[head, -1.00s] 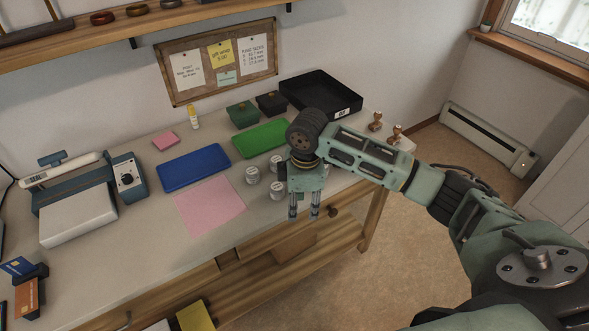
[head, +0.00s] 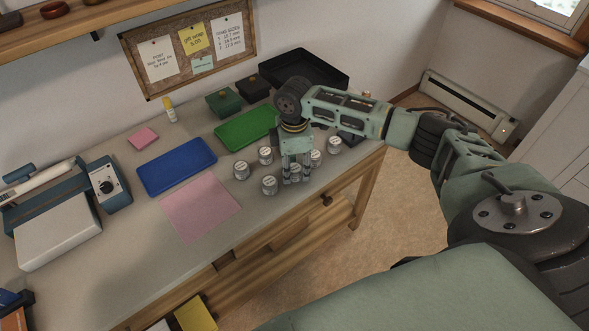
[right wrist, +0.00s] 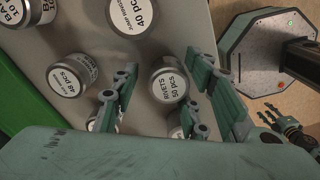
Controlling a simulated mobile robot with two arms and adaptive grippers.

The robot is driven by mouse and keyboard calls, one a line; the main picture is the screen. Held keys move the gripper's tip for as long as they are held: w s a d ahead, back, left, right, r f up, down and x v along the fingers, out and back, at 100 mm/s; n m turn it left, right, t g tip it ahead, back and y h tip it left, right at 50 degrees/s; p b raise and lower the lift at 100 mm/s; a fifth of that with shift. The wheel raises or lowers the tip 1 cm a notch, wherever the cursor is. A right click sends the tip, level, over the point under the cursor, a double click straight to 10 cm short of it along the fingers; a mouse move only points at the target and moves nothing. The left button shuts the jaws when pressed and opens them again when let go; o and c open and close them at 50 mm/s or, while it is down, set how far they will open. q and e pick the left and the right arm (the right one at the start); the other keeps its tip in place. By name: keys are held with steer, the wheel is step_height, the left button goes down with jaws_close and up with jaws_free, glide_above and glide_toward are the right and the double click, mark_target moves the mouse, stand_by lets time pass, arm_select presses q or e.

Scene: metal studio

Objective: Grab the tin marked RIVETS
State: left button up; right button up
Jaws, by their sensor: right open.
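The tin marked RIVETS (right wrist: 168,85) is a small grey round tin with a white lid label that reads "RIVETS 50 pcs" in the right wrist view. It stands upright on the table. My right gripper (right wrist: 165,100) is open, with one finger to the left of this tin and the other to the right; the tin shows between and slightly beyond them. In the head view, my right gripper (head: 295,179) points down among the tins, and a tin (head: 294,170) shows partly between its fingers; its label is too small to read there.
Similar tins crowd around, including a 40 pcs tin (right wrist: 134,14) and a 48 pcs tin (right wrist: 70,74). A green tray (head: 245,127), a blue tray (head: 177,166) and a pink sheet (head: 200,207) lie nearby. The table's front edge is close on the right.

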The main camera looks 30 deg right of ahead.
steer(key=shift+f, duration=0.1)
steer(key=c, duration=1)
arm_select(q)
steer(key=shift+w, duration=0.1)
arm_select(e)
jaws_close()
arm_select(q)
steer(key=shift+w, duration=0.1)
